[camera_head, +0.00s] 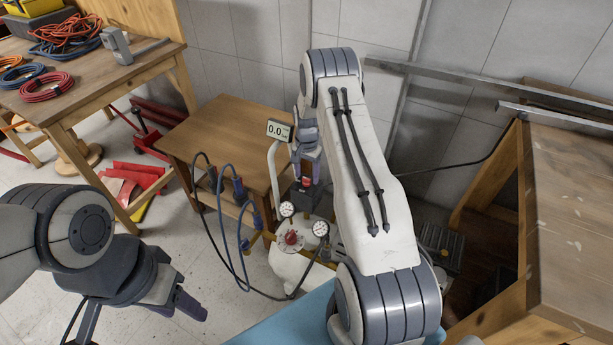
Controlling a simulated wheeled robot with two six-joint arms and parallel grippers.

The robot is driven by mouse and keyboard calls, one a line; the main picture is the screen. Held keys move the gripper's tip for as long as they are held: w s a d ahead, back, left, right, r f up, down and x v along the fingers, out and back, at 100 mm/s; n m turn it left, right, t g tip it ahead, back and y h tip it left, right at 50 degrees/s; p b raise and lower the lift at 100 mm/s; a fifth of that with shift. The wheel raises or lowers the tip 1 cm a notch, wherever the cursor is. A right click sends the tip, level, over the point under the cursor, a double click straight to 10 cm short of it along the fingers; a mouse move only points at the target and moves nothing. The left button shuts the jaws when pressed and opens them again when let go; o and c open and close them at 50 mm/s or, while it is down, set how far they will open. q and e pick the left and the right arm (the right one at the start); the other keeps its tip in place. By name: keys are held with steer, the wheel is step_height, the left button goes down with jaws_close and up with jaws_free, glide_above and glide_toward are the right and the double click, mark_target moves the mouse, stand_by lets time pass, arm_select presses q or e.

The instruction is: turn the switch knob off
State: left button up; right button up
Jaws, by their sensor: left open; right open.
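A white compressor tank (290,262) stands on the floor in the middle, with a red knob (291,238) on top between two round gauges. A red switch knob (306,182) shows above the tank, right under my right gripper (306,172). That gripper points down and is open, its fingers beside the upper red part; I cannot tell whether they touch it. I also cannot tell which red part is the switch knob. My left gripper (190,303) is open and empty at the lower left, well away from the tank. My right arm hides part of the area.
A digital display (280,130) on a white post reads 0.0. Blue and black hoses (240,235) hang left of the tank. A small wooden table (225,140) stands behind. A workbench (110,80) with coiled hoses is at upper left, a wooden cabinet (570,200) at right.

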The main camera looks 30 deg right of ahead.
steer(key=shift+f, duration=0.5)
steer(key=shift+c, duration=0.3)
jaws_close()
